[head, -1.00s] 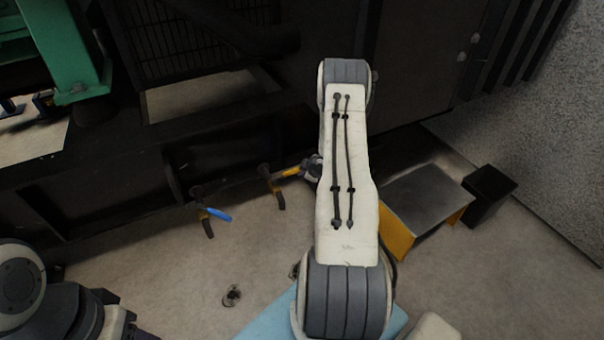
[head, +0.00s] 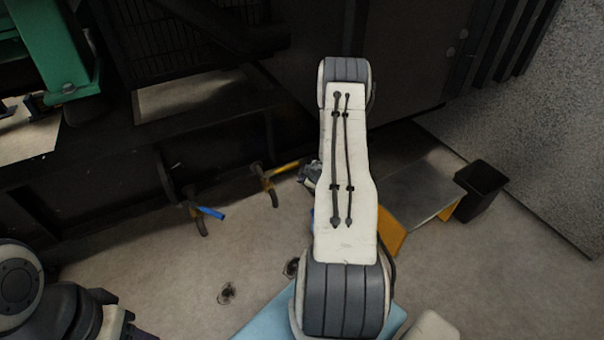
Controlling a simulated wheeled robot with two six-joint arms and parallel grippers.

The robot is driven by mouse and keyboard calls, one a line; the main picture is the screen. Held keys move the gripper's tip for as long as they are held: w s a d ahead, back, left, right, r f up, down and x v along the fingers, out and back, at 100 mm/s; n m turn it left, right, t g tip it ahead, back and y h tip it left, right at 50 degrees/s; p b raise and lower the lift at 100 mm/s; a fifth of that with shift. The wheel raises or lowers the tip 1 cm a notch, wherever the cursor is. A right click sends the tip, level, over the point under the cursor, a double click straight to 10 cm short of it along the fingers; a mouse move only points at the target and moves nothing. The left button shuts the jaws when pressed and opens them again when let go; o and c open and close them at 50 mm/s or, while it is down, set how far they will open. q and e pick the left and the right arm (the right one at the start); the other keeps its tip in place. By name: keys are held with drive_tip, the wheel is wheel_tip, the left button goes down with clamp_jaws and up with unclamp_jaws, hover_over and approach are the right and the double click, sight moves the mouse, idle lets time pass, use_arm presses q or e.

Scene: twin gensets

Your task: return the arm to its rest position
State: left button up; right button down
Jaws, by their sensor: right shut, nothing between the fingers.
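My right arm runs up the middle of the head view, and its upper link hides much of what lies behind it. Only a small part of my right gripper (head: 310,173) shows at the left edge of that link; it is shut and empty. It appears close to the end of a yellow valve handle (head: 283,168); whether they touch is unclear. A blue valve handle (head: 210,213) is further left, apart from the gripper. Part of my left arm shows at the lower left, but its gripper is not in view.
The dark genset frame (head: 90,160) spans the back, with a green part (head: 60,60) at upper left. A grey-topped yellow step (head: 425,190) and a black bin (head: 480,188) stand at right by a speckled wall (head: 540,130). Open floor lies in front, with small dark floor fittings (head: 227,293).

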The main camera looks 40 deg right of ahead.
drive_tip(key=s+d+r+p, duration=0.2)
drive_tip(key=s+r+p, duration=0.2)
drive_tip(key=r, duration=0.3)
drive_tip(key=shift+s+r, duration=0.3)
drive_tip(key=shift+s, duration=0.55)
